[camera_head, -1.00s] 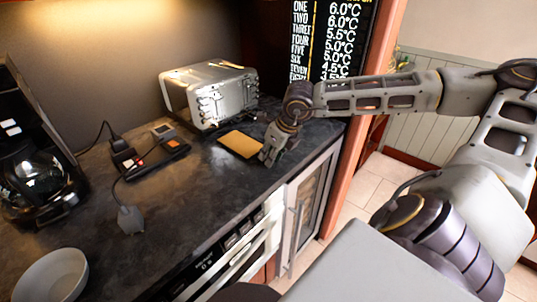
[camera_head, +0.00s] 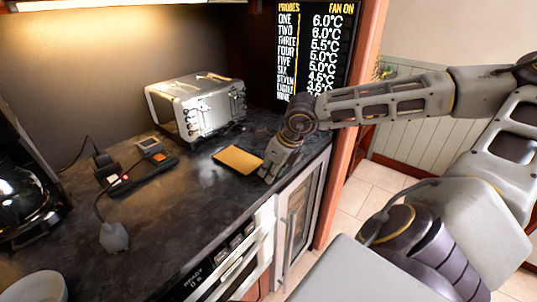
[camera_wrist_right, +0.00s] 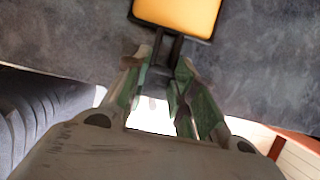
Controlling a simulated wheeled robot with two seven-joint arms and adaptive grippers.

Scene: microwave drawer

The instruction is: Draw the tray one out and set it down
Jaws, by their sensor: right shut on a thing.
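The tray (camera_head: 238,158) is a flat gold plate with a thin dark rim. In the head view it lies flat at the counter, in front of and to the right of the toaster. I cannot tell whether it touches the top. My right gripper (camera_head: 266,174) is at its right end, low near the counter's front edge. In the right wrist view the gripper (camera_wrist_right: 163,95) is shut on the tray's narrow dark handle (camera_wrist_right: 167,47), and the gold plate (camera_wrist_right: 178,14) extends beyond the fingers. My left gripper is not in view.
A silver toaster (camera_head: 205,108) stands at the back. Left of the tray are a black switch strip (camera_head: 140,176), a grey plug (camera_head: 113,236), a coffee maker (camera_head: 25,195) and a white bowl (camera_head: 38,288). Dark counter (camera_head: 185,215) is clear in front of the tray.

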